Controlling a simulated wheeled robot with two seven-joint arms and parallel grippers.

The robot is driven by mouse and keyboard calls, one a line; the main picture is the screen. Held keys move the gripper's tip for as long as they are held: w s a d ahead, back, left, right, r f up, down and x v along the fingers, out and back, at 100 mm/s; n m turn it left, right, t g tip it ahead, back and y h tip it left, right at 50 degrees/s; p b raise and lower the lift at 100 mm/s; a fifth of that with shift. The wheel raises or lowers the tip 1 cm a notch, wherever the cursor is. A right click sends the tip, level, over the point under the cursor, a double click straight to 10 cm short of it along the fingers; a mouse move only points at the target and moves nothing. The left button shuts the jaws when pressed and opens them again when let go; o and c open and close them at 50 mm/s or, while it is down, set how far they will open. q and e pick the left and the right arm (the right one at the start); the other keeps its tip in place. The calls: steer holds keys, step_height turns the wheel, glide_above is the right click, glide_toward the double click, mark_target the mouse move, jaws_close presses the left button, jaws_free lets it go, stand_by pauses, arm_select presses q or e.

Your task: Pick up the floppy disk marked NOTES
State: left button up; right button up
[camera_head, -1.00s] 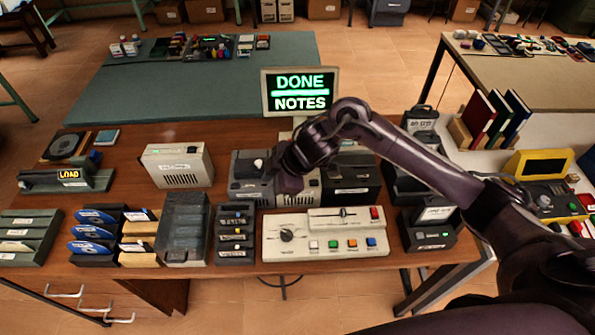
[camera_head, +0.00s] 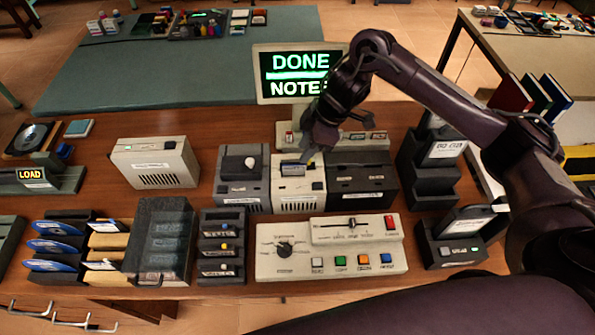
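The monitor (camera_head: 297,74) reads DONE and NOTES in green, with the last letter partly behind my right arm. Below it, a pale drive unit (camera_head: 300,189) stands between two dark units. My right gripper (camera_head: 312,152) hangs just above and behind this piece, pointing down. Its fingers are dark and small, so I cannot tell whether they are open or touch the piece. My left gripper is out of view.
A control panel (camera_head: 300,263) with coloured buttons stands in front of the drives. A rack of blue discs (camera_head: 50,246), a grey case (camera_head: 163,240) and a beige box (camera_head: 155,163) are to the left. Dark holders (camera_head: 451,250) stand at the right. Bare wood shows behind the beige box.

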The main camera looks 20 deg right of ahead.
mark_target(295, 166)
steer(key=f, duration=0.1)
steer(key=w+f, duration=0.1)
steer(key=f, duration=0.1)
steer(key=shift+w+a, duration=0.1)
steer(key=shift+a, duration=0.05)
steer(key=shift+a+f, duration=0.5)
steer(key=shift+f, duration=0.05)
steer(key=p+x, duration=0.1)
steer(key=x, duration=0.2)
steer(key=shift+s+a+f+p, duration=0.1)
steer(key=shift+s+f+p, duration=0.1)
steer(key=shift+f+p, duration=0.15)
steer(key=shift+w+f, duration=0.15)
steer(key=shift+f, duration=0.15)
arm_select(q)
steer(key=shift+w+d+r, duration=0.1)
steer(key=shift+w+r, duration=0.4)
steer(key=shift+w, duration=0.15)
arm_select(e)
jaws_close()
